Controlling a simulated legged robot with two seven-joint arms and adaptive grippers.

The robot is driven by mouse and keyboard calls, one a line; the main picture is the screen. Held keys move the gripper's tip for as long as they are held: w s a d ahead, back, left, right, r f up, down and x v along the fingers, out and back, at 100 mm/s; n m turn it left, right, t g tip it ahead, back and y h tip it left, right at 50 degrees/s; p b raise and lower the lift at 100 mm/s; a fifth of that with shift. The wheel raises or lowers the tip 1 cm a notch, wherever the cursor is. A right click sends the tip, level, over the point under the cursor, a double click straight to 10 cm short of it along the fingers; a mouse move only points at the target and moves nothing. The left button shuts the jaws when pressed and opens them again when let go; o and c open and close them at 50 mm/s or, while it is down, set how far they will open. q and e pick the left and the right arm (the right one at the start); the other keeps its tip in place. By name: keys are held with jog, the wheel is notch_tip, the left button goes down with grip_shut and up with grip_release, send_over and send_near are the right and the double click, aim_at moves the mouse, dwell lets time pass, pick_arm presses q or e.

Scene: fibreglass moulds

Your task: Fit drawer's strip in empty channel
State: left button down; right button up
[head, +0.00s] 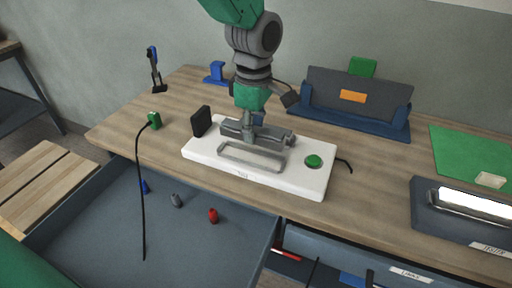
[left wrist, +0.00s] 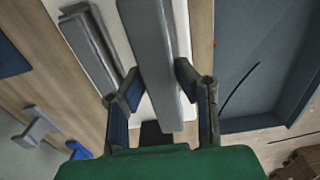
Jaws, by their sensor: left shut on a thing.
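My left gripper (head: 252,127) comes down from the top over a white board (head: 205,150). Its fingers (left wrist: 160,95) are shut on a long grey strip (left wrist: 158,60). In the left wrist view another grey long piece (left wrist: 88,45) lies on the board to the left of the held strip. My right gripper is not in view.
A black block (head: 201,121) stands at the board's left end, a green button (head: 313,161) at its right. The open drawer (head: 95,240) holds small coloured pieces and a cable (head: 140,200). A blue stand (head: 350,118) is behind, a tester (head: 465,205) at right.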

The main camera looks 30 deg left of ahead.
aim_at(253, 158)
pick_arm(q)
notch_tip(253, 158, down, 2)
jog(key=shift+w+d+f, duration=0.1)
jog(key=f, duration=0.2)
jog(key=a+f, duration=0.1)
jog(key=shift+a+f, duration=0.15)
jog(key=shift+f, duration=0.25)
jog(key=c, duration=1.2)
grip_release()
jog(key=shift+d, duration=0.45)
notch_tip(253, 158, up, 12)
jog(key=shift+r+p, duration=0.1)
jog(key=shift+p, duration=0.3)
jog(key=shift+a, duration=0.15)
